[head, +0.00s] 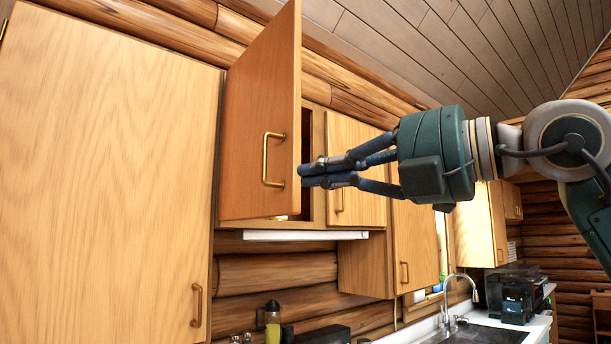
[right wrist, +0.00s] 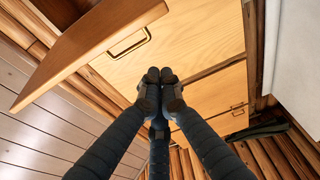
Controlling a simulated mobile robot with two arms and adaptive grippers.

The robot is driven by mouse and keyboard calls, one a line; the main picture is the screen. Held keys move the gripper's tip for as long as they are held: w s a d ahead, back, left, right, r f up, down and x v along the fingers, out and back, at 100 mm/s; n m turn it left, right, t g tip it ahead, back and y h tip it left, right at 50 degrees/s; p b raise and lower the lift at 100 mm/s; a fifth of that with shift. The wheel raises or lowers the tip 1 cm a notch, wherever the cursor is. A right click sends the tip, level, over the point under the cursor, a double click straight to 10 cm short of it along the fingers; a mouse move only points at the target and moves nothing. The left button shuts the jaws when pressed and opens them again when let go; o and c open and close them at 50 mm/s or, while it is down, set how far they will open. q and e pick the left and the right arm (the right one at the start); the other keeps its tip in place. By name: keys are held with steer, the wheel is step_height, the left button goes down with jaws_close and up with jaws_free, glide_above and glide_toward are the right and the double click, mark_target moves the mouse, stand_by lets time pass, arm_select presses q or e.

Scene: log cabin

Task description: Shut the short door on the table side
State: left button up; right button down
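The short cabinet door (head: 262,120) stands swung open in the head view, upper middle, with a brass bar handle (head: 273,160) on its outer face. Part of the cabinet opening (head: 308,150) shows dark behind its free edge. My right gripper (head: 304,175) reaches in from the right with its fingers closed together, tips beside the door's free edge at handle height. I cannot tell whether they touch the door. In the right wrist view the fingertips (right wrist: 160,75) meet with nothing seen between them. My left gripper is not in view.
A tall wooden door (head: 105,180) fills the left. Closed wall cabinets (head: 355,165) continue to the right of the opening. Below are a faucet (head: 455,290), a sink (head: 478,335), a black appliance (head: 515,292) and a bottle (head: 272,320).

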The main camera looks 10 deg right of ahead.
mark_target(289, 184)
steer(key=w+a+p, duration=0.1)
steer(key=w+p, duration=0.1)
steer(key=w+a+p, duration=0.1)
steer(key=w+p, duration=0.1)
steer(key=w, duration=0.1)
steer(key=w+a+p, duration=0.1)
steer(key=w+p, duration=0.2)
steer(key=shift+a, duration=0.3)
steer(key=shift+w+d, duration=0.1)
steer(key=shift+d, duration=0.15)
steer(key=shift+a+f, duration=0.1)
steer(key=shift+a, duration=0.25)
steer(key=shift+d, duration=0.1)
